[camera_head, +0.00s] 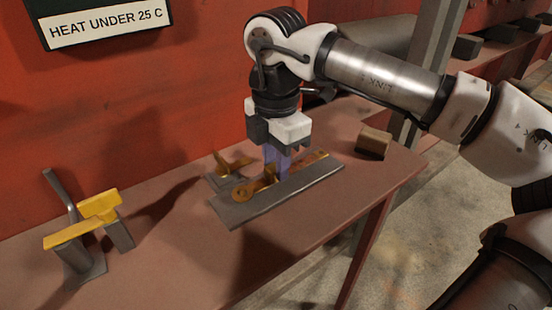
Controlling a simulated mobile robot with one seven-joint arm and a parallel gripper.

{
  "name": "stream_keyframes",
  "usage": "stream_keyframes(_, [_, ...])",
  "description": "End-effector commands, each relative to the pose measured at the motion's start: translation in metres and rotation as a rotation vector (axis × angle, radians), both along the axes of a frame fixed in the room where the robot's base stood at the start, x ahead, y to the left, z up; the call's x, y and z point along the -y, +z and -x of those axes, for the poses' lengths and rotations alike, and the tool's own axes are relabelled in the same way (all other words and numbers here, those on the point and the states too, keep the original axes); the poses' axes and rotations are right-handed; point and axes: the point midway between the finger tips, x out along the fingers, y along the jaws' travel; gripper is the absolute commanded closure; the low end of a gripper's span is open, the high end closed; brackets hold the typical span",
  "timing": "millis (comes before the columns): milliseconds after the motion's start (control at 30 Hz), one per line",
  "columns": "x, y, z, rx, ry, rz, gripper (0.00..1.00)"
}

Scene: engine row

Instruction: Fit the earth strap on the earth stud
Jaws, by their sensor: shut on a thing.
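A brass-coloured strap (249,190) with rounded ends lies along a long flat grey bar (287,197) on the bench; I take it to be the earth strap. My gripper (275,172) points straight down over the strap's middle. Its bluish fingers are shut on a small brass part of the strap there. The fingers hide much of the grip, and I cannot tell whether the strap is lifted off the bar. Just behind, a small grey base (222,181) carries a brass piece (235,165); whether this is the earth stud is unclear.
A grey stand with yellow plates (98,206) stands at the left of the red-brown bench (175,255). A brown block (374,143) sits near the right edge. A red wall (130,110) rises behind. The front of the bench is clear.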

Motion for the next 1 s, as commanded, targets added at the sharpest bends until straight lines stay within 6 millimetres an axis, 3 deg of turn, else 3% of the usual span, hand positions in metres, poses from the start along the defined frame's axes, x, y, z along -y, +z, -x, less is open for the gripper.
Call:
stream_keyframes(467, [0.000, -0.013, 0.000, 0.001, 0.000, 0.001, 1.00])
stream_keyframes(500, [0.000, -0.012, 0.000, 0.000, 0.000, 0.000, 0.73])
stream_keyframes(667, [0.000, -0.012, 0.000, 0.000, 0.000, 0.000, 0.52])
stream_keyframes(1000, [0.000, -0.008, 0.000, 0.001, -0.001, 0.001, 0.52])
